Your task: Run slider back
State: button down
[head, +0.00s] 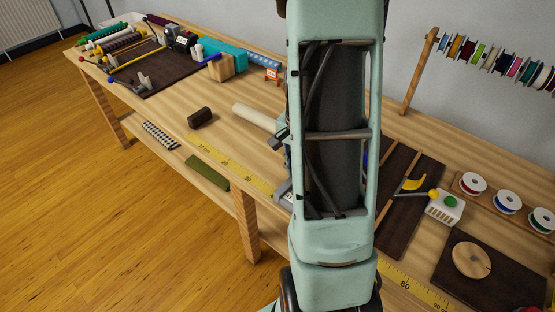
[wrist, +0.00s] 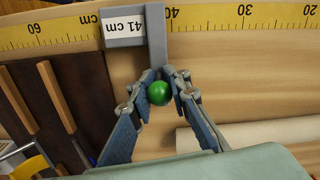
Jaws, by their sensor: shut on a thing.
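The grey slider (wrist: 157,42) sits across the yellow measuring tape (wrist: 70,32), with a white "41 cm" label on it. The tape's number 40 shows just to its right in the wrist view. A green ball knob (wrist: 159,93) is at the slider's near end. My gripper (wrist: 163,82) is shut on this knob, one finger on each side. In the head view my arm hides the gripper and the knob; the tape (head: 228,165) runs along the table's front edge there.
A dark board with wooden strips (wrist: 85,90) lies left of the gripper in the wrist view. A pale roll (head: 255,117) lies on the table behind the tape, near a dark brown block (head: 200,117). Spools (head: 473,184) stand at the right.

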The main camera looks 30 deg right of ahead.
jog(key=shift+s+d, duration=0.25)
jog(key=shift+s, duration=0.5)
jog(key=shift+s+d, duration=0.25)
jog(key=shift+s, duration=0.5)
jog(key=c, duration=1.8)
grip_release()
notch_tip(320, 180, up, 12)
jog(key=shift+r, duration=0.1)
